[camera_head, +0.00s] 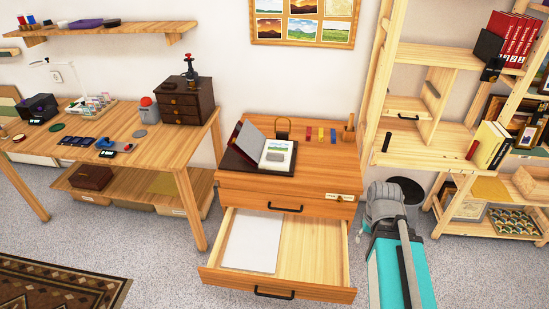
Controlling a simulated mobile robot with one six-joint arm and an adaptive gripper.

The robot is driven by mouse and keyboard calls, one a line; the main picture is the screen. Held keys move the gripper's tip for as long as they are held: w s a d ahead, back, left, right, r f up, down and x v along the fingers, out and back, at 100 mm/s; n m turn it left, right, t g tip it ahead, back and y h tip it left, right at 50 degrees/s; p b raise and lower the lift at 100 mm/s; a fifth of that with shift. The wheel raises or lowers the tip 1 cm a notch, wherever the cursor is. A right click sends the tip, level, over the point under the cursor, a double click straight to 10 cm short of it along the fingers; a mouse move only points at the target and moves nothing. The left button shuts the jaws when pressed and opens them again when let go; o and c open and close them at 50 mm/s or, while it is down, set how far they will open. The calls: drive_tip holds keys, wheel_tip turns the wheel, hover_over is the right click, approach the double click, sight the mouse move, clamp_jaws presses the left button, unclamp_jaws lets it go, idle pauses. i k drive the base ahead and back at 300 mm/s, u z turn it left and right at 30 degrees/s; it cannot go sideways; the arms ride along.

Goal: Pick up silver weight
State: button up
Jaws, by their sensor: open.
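A small silver-grey block (275,157), which looks like the silver weight, lies on the white page or card of an open dark case (246,166) on top of the wooden drawer cabinet (310,187). My folded grey arm is at lower right, beside the cabinet. My gripper (360,233) shows only as small dark parts at the arm's left side, close to the open drawer's right edge. It is open, with nothing seen in it, and is well below and to the right of the silver block. Much of it is hidden.
The cabinet's open drawer (312,255) juts forward and holds a white sheet (251,240). A dark padlock-shaped item (283,128) and coloured strips (320,134) are behind the case. A desk (165,143) stands left, shelves (410,158) right. Carpet at lower left is clear.

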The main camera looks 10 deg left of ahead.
sight(272, 156)
drive_tip(key=u, duration=0.05)
drive_tip(key=i, duration=0.95)
drive_tip(key=z, duration=0.05)
